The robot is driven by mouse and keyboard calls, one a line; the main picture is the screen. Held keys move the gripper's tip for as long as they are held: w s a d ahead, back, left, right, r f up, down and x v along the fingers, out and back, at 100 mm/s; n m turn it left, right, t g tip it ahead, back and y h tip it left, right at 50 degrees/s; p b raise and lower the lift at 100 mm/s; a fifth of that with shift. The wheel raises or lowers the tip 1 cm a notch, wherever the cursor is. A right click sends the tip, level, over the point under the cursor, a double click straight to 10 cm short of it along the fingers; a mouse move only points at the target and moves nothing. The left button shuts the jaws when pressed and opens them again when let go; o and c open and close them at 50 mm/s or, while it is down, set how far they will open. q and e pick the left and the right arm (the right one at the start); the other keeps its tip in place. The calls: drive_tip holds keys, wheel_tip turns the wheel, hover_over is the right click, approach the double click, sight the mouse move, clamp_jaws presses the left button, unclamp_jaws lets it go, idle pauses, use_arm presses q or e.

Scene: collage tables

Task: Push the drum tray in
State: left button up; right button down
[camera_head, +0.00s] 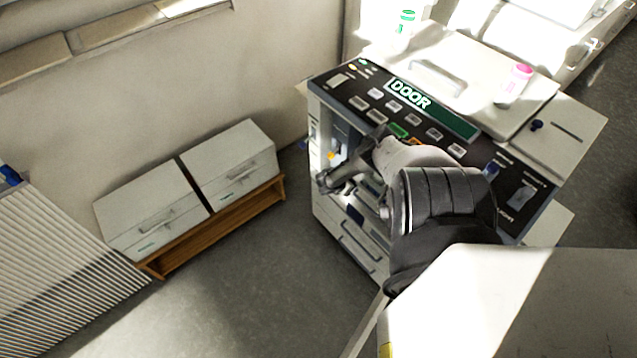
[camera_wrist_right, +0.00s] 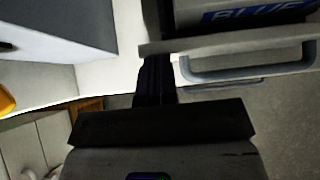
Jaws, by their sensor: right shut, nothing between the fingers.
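The copier-like machine (camera_head: 440,115) stands at centre right in the head view, with a DOOR sign on its top panel. My right arm reaches across its front, and the right gripper (camera_head: 335,182) is at the open front bay. In the right wrist view, a dark unit labelled BLUE (camera_wrist_right: 262,15), apparently the drum tray, shows at the upper right with a grey handle (camera_wrist_right: 245,68) below it. The right gripper's fingers (camera_wrist_right: 155,80) are shut and empty, just left of the handle; contact is unclear. Most of the tray is hidden by my arm in the head view. My left gripper is out of view.
A low wooden stand with two white drawer units (camera_head: 150,215) is left of the machine. An orange part (camera_head: 331,156) shows in the bay. Grey floor between stand and machine is clear.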

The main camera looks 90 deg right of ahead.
drive_tip(key=shift+s+f, duration=0.1)
drive_tip(key=shift+f, duration=0.05)
drive_tip(key=shift+w+a+p, duration=0.2)
drive_tip(key=shift+w+p, duration=0.05)
drive_tip(key=shift+p, duration=0.05)
drive_tip(key=w+a+f+p+v, duration=0.1)
drive_tip(key=p+v, duration=0.4)
drive_tip(key=v, duration=0.7)
drive_tip(key=shift+w+a, duration=0.15)
drive_tip(key=shift+w, duration=0.15)
drive_tip(key=shift+f, duration=0.1)
